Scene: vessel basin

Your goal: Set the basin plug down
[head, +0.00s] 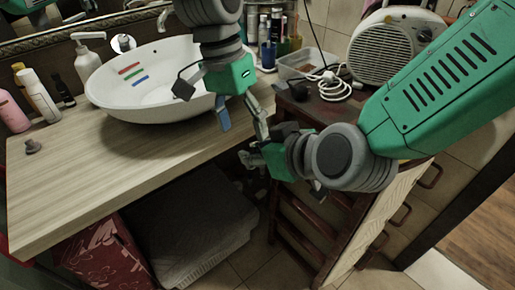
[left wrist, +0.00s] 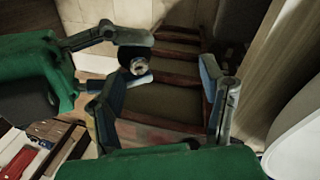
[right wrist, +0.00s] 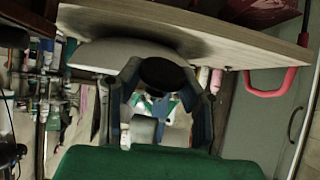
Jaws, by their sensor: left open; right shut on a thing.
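The basin plug, a dark round piece, is between the fingertips of my right gripper (head: 247,158). It shows in the right wrist view (right wrist: 162,73) and, with a pale metal centre, in the left wrist view (left wrist: 136,56). In the head view I cannot make it out clearly. My right gripper is shut on it, in front of the counter edge and off any surface. My left gripper (head: 241,124) is open and empty just above and beside it, in front of the basin. The white basin (head: 160,105) stands on the wooden counter (head: 120,155).
A small dark stopper-like piece (head: 32,147) sits at the counter's left, near several bottles (head: 38,95) and a soap pump (head: 88,55). A heater (head: 393,48) and clear tub (head: 300,66) stand right. The counter's front left is clear.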

